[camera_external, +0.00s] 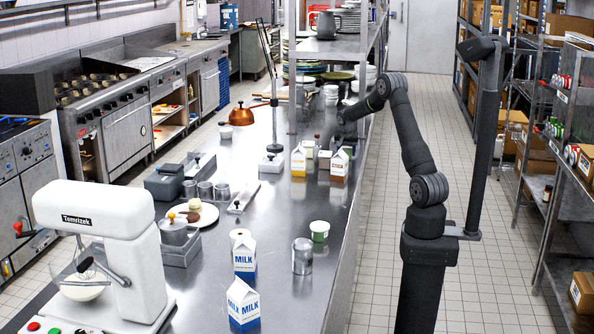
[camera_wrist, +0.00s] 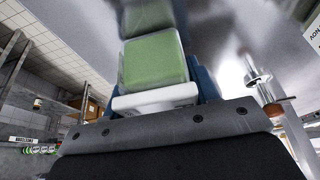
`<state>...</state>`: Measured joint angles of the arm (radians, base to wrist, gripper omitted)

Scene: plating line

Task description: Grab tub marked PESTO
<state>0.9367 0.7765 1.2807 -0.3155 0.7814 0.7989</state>
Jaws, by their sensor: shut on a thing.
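In the wrist view my gripper (camera_wrist: 157,92) is shut on a tub (camera_wrist: 155,65) with a green face and a white rim. Blue finger parts show on both sides of it. No writing is legible on the tub, so I cannot tell if it is marked PESTO. In the external view my gripper (camera_external: 325,143) is small and partly hidden at the far part of the steel counter, near two cartons. Another white tub with green on it (camera_external: 319,231) stands on the counter nearer the camera; its marking is not legible.
A yellow-and-white carton (camera_external: 298,162) and a brown-and-white carton (camera_external: 339,166) stand close to my gripper. Two milk cartons (camera_external: 244,256) and a metal canister (camera_external: 302,257) stand nearer. A shelf post (camera_external: 292,105) and a lamp (camera_external: 274,90) rise behind. The counter's right front is clear.

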